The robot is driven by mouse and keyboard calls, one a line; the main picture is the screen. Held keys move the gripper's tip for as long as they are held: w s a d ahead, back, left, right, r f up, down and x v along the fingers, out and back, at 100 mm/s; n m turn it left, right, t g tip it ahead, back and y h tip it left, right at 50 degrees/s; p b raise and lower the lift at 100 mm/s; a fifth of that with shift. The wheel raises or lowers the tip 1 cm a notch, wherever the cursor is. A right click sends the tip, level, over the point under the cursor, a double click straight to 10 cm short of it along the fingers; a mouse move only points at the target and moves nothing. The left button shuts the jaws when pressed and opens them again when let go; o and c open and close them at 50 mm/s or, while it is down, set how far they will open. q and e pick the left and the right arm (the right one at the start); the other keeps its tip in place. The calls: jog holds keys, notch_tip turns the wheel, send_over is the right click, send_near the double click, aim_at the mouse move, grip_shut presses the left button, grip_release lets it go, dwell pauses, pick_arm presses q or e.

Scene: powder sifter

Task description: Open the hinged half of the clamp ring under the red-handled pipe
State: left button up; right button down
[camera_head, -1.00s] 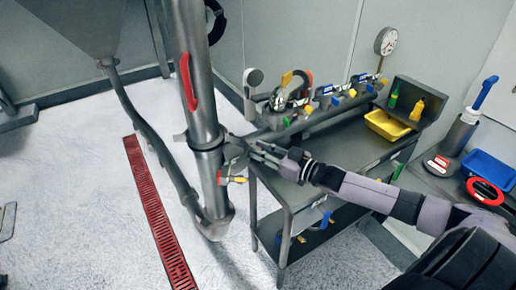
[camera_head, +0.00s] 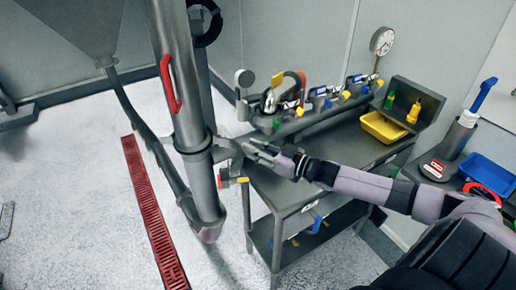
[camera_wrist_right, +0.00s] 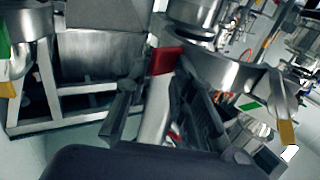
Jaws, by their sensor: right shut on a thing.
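The red-handled pipe (camera_head: 176,85) stands steeply at left centre in the head view, its red handle (camera_head: 170,84) on its side. The steel clamp ring (camera_head: 196,150) sits around the pipe below that handle. A curved steel piece, its hinged half (camera_head: 227,152), sticks out from the pipe's right side toward my right gripper (camera_head: 258,152). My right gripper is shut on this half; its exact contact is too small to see. My left gripper is not in view.
A grey workbench (camera_head: 325,165) with valves and a yellow tray (camera_head: 384,127) stands right of the pipe, under my right arm. A small red and yellow lever (camera_head: 232,181) hangs just below the ring. A red floor grate (camera_head: 150,205) and clear floor lie left.

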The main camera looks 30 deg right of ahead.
jog(key=shift+w+d+r, duration=0.1)
jog(key=shift+w+r, duration=0.15)
jog(key=shift+r, duration=0.3)
jog(key=c, duration=1.7)
grip_release()
jog(key=shift+w, duration=0.1)
jog(key=shift+w+a+f, duration=0.35)
jog(key=shift+w+f, duration=0.05)
jog(key=shift+w, duration=0.2)
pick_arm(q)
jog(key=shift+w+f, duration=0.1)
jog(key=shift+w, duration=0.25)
